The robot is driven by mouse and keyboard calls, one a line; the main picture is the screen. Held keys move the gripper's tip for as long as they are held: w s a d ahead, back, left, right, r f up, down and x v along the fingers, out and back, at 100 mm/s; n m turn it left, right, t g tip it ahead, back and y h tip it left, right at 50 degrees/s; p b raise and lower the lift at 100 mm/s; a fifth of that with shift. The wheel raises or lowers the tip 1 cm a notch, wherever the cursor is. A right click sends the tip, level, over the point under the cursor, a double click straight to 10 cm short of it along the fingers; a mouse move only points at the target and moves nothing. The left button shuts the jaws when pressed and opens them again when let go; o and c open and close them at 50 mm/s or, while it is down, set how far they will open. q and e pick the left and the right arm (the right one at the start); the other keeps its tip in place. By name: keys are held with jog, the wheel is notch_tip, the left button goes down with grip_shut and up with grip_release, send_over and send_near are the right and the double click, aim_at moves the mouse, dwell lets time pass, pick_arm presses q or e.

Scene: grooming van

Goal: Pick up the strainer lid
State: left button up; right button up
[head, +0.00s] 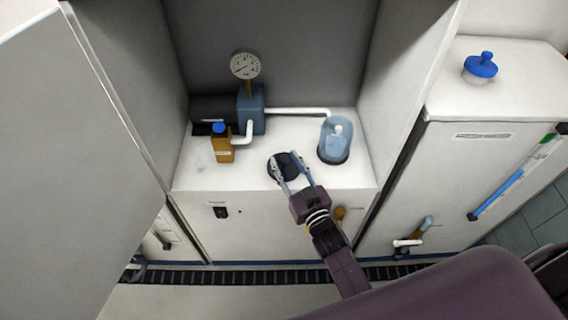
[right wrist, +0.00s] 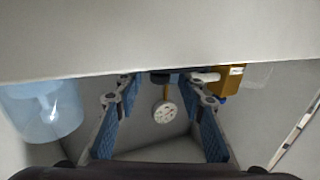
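A blue knobbed lid with a pale, translucent lower part (head: 481,66) sits on top of the right-hand white cabinet; it looks like the strainer lid. A clear blue strainer-like vessel (head: 335,139) with a white piece inside stands in a dark ring on the middle counter; it also shows at left in the right wrist view (right wrist: 45,110). My right gripper (head: 287,168) is open above a dark round fitting (head: 284,160) on that counter, left of the vessel and well away from the lid. In the right wrist view nothing is between its fingers (right wrist: 162,112). My left gripper is not visible.
A pump (head: 250,110) with a gauge (head: 245,66) and a white pipe (head: 295,111) stands at the back of the counter. An amber bottle (head: 221,146) stands front left. Side walls enclose this bay; one (head: 405,75) separates it from the right cabinet top (head: 500,100).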

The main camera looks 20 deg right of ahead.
jog(key=shift+w+a, duration=0.1)
jog(key=shift+w, duration=0.75)
grip_shut()
